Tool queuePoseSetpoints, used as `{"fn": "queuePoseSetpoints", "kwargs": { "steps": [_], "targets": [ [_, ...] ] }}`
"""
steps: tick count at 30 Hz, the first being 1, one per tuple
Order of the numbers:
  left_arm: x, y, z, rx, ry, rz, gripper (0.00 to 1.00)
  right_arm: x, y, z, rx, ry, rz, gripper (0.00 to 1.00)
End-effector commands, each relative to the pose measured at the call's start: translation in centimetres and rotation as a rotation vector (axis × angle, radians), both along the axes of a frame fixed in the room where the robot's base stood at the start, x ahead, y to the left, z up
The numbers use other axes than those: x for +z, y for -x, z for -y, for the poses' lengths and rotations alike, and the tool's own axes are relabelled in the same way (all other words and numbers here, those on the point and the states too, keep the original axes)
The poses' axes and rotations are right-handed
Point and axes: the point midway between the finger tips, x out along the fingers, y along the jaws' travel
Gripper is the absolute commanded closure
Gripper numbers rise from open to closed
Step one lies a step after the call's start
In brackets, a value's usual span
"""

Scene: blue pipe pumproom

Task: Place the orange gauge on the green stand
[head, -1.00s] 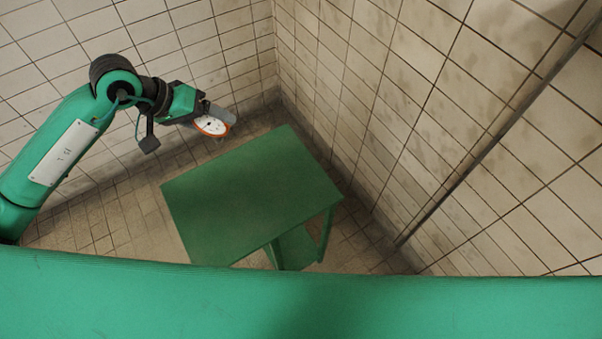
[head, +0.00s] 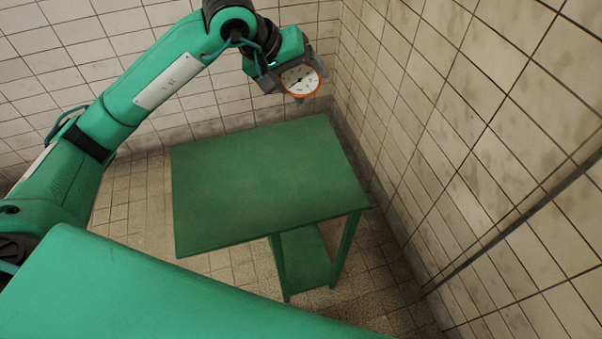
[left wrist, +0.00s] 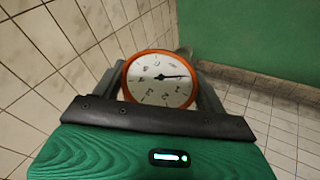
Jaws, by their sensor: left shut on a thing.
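The orange gauge (head: 300,80) has an orange rim and a white dial. My left gripper (head: 304,74) is shut on it and holds it in the air near the far edge of the green stand. In the left wrist view the gauge (left wrist: 159,79) sits between the two fingers, dial facing the camera. The green stand (head: 262,182) is a table with a bare flat top and a lower shelf. Part of it also shows at the upper right of the left wrist view (left wrist: 255,35). My right gripper is not in view.
Tiled walls stand close behind the stand and along its right side. A thin dark pipe (head: 500,235) runs along the right wall. The stand's top is clear. Tiled floor (head: 135,205) lies open to its left.

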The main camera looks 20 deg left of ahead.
Motion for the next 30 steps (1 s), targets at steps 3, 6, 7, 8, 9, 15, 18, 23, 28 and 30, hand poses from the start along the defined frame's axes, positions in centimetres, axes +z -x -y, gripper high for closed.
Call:
{"fn": "queuePoseSetpoints", "kwargs": {
  "steps": [3, 6, 7, 8, 9, 15, 18, 23, 28, 30],
  "targets": [
    [-0.5, -0.2, 0.1, 0.013, 0.001, 0.002, 0.54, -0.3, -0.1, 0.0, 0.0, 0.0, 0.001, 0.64],
    [-1.9, -0.1, 0.1, 0.015, 0.001, -0.003, 0.54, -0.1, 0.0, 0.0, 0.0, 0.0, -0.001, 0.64],
    [-2.5, -0.1, 0.1, 0.014, 0.0, -0.004, 0.54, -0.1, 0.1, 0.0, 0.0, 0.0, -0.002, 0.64],
    [-3.0, -0.1, 0.1, 0.013, 0.001, -0.003, 0.54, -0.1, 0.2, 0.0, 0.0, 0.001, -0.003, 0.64],
    [-3.9, -0.1, 0.1, 0.014, 0.001, -0.004, 0.54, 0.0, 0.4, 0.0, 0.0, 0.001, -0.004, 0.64],
    [-8.2, -0.1, 0.1, 0.014, 0.002, -0.005, 0.54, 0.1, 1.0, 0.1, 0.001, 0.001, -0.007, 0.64],
    [-10.5, -0.1, 0.1, 0.014, 0.002, -0.005, 0.54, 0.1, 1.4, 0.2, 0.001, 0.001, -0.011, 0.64],
    [-13.8, -0.1, 0.1, 0.014, 0.001, -0.003, 0.54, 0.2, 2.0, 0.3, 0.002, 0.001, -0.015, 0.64],
    [-15.8, -0.1, 0.1, 0.013, 0.002, 0.001, 0.54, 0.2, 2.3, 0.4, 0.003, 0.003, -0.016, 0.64],
    [-16.2, -0.2, 0.1, 0.014, 0.001, 0.002, 0.54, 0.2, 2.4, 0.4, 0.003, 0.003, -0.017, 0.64]
  ]
}}
